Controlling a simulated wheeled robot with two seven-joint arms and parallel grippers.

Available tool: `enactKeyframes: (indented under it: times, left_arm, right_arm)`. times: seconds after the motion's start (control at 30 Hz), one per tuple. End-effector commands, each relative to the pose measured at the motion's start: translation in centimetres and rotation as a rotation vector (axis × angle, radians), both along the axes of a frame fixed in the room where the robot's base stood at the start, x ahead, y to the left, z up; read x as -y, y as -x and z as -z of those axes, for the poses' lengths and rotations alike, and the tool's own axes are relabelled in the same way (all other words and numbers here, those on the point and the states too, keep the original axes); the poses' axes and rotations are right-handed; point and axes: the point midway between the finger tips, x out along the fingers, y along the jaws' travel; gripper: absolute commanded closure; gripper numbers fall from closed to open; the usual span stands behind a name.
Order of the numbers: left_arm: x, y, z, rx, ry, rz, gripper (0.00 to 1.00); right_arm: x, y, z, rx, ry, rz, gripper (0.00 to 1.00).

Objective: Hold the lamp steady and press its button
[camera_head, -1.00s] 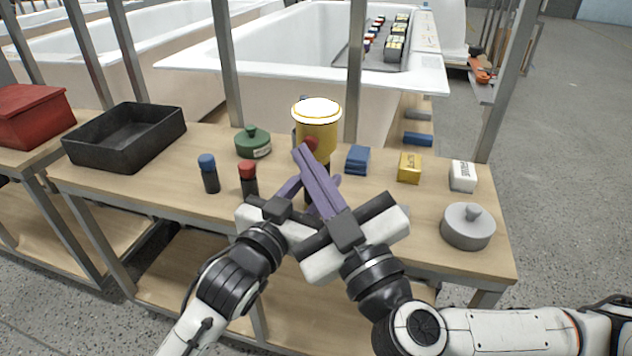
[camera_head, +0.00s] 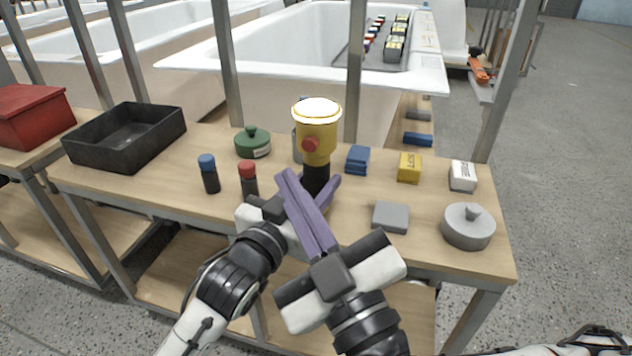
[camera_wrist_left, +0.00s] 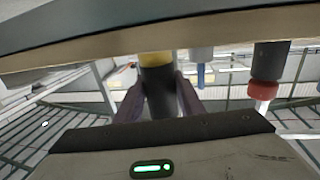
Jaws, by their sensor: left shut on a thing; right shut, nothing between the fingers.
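The lamp (camera_head: 322,130) has a yellow body, a bright white top and a dark lower part, and stands upright at the middle of the bench. Its red button (camera_head: 310,145) faces me and is uncovered. My left gripper (camera_head: 323,187) is shut around the dark lower part, which also shows between its fingers in the left wrist view (camera_wrist_left: 158,95). My right gripper (camera_head: 285,176) is shut and empty. Its purple fingers point up and left, and their tips appear below and left of the button, apart from it. They partly hide my left gripper in the head view.
The bench (camera_head: 120,180) holds a black tray (camera_head: 150,160), a green lidded pot (camera_head: 253,145), a blue-capped bottle (camera_head: 209,175), a red-capped bottle (camera_head: 249,182), blue, yellow and white blocks, a grey block (camera_head: 391,217) and a grey lidded pot (camera_head: 468,228). Metal posts rise behind.

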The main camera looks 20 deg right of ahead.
Motion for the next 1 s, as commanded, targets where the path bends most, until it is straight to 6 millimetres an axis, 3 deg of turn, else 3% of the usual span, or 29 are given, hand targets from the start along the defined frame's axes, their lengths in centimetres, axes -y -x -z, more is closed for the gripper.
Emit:
enactKeyframes:
  times: [0.27, 0.3, 0.4, 0.77, 1.0]
  left_arm:
    - [0.0, 0.0, 0.1, -0.002, -0.002, 0.0, 0.92]
    - [0.0, 0.0, 0.1, -0.002, -0.002, 0.0, 0.6]
    - [0.0, 0.0, 0.1, -0.001, -0.001, 0.0, 0.43]
    - [-0.3, 0.3, 0.1, -0.001, 0.0, 0.0, 0.43]
    - [-2.9, 2.8, 0.2, -0.003, 0.0, -0.001, 0.43]
  right_arm:
    - [-0.1, 0.2, 0.0, -0.001, 0.0, 0.0, 1.0]
    - [-0.1, 0.2, 0.0, -0.001, 0.0, 0.0, 1.0]
    - [-0.1, 0.2, 0.0, -0.001, 0.0, 0.0, 1.0]
    - [-0.1, 0.2, 0.0, 0.0, 0.0, 0.0, 1.0]
    - [-0.1, 0.2, 0.0, 0.0, 0.0, 0.0, 1.0]
